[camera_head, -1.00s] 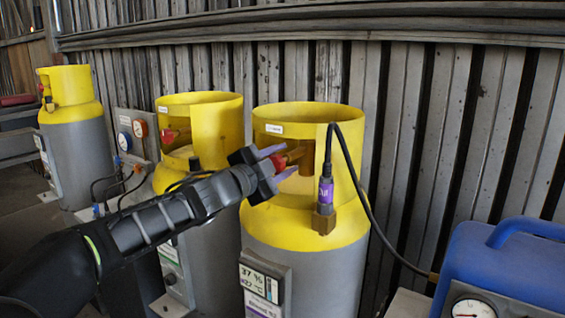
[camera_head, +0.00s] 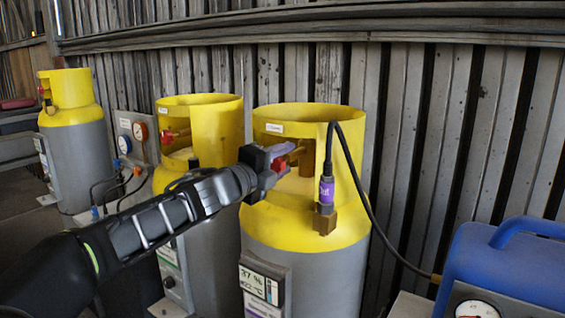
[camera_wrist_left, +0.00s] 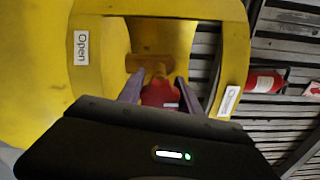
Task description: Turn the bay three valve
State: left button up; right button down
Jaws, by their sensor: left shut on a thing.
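The nearest cylinder (camera_head: 300,257) is grey with a yellow top and an open yellow collar. It has a red valve handle on a brass body (camera_head: 304,158) inside the collar's cut-out. My left gripper (camera_head: 285,157) reaches in from the left and is shut on the red handle, which shows between its two purple-grey fingers in the left wrist view (camera_wrist_left: 158,92). In that view the collar carries an "Open" label (camera_wrist_left: 81,49) on the left and another label (camera_wrist_left: 229,102) on the right, whose text is too small to read surely. My right gripper is not in view.
A purple-marked fitting (camera_head: 326,190) with a black hose stands at the collar's right side. A second yellow-topped cylinder (camera_head: 200,110) is close behind my arm, a third (camera_head: 75,145) at far left. A blue machine (camera_head: 510,262) is at lower right. A plank wall stands behind.

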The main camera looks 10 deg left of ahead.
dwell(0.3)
pick_arm(q)
jog(key=o, duration=1.4)
jog(key=shift+c, duration=0.2)
jog(key=shift+s, duration=0.1)
jog(key=v, duration=0.7)
jog(key=shift+s, duration=0.3)
jog(key=shift+a, duration=0.1)
